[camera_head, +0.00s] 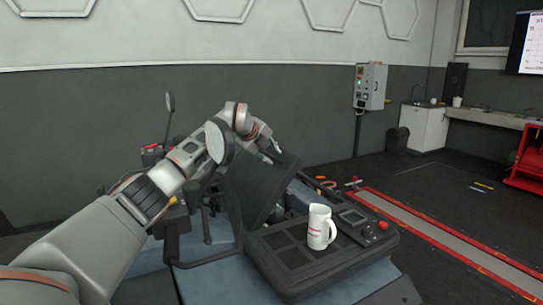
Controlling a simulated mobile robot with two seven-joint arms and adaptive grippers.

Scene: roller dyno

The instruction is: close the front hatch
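The front hatch looks to be the dark panel (256,184) standing tilted up in the middle of the view, behind the white mug. My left arm reaches in from the lower left. My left gripper (272,152) is at the upper edge of this panel, with its fingertips apart and nothing seen between them. Whether the fingers touch the panel I cannot tell. My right gripper is not in view.
A white mug (318,227) stands on a dark console (290,258) with a red button (383,225). A round mirror (219,141) is close beside my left wrist. A red-edged floor track (440,240) runs to the right. The floor beyond is open.

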